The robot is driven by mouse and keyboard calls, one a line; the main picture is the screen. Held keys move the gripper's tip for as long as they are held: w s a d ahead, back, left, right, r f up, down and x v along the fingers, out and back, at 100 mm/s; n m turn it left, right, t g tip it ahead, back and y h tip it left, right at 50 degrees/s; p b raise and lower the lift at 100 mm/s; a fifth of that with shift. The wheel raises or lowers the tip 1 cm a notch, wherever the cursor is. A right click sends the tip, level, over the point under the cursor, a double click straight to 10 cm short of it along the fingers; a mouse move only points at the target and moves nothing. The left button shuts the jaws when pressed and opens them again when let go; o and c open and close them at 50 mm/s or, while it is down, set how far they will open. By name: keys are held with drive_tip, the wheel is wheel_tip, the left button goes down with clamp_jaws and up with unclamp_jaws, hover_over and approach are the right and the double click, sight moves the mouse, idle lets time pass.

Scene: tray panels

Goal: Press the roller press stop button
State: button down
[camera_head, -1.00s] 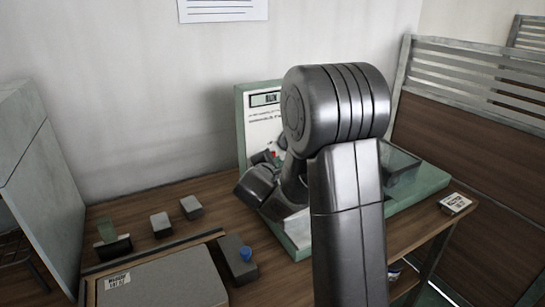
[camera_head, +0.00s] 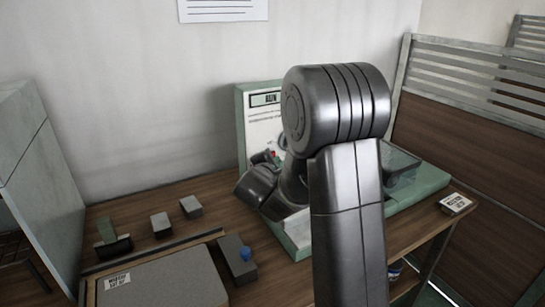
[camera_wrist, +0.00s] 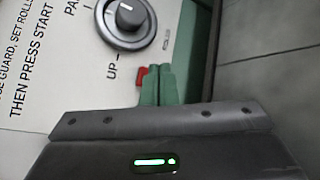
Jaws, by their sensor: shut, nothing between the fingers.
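The roller press (camera_head: 243,125) stands against the wall with a pale upright panel, a small display and printed text. In the wrist view, a red button (camera_wrist: 142,75) shows on the panel below the knob, partly hidden by my gripper (camera_wrist: 158,72). The green fingers are together and empty, with their tips beside and over the right of the button. I cannot tell whether they touch it. In the head view a small red spot (camera_head: 271,153) shows on the panel beside my wrist. My arm hides much of the press.
A slatted partition stands right.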

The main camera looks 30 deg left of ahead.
idle(0.7)
drive_tip(key=shift+w+a+b, duration=0.2)
drive_tip(key=shift+a+b, duration=0.2)
drive_tip(key=shift+b, duration=0.1)
drive_tip(key=shift+w+a, duration=0.2)
drive_tip(key=shift+a, duration=0.2)
idle(0.5)
idle(0.3)
drive_tip(key=shift+s+d+b, duration=0.45)
drive_tip(key=shift+d+b, duration=0.35)
drive_tip(key=shift+b, duration=0.25)
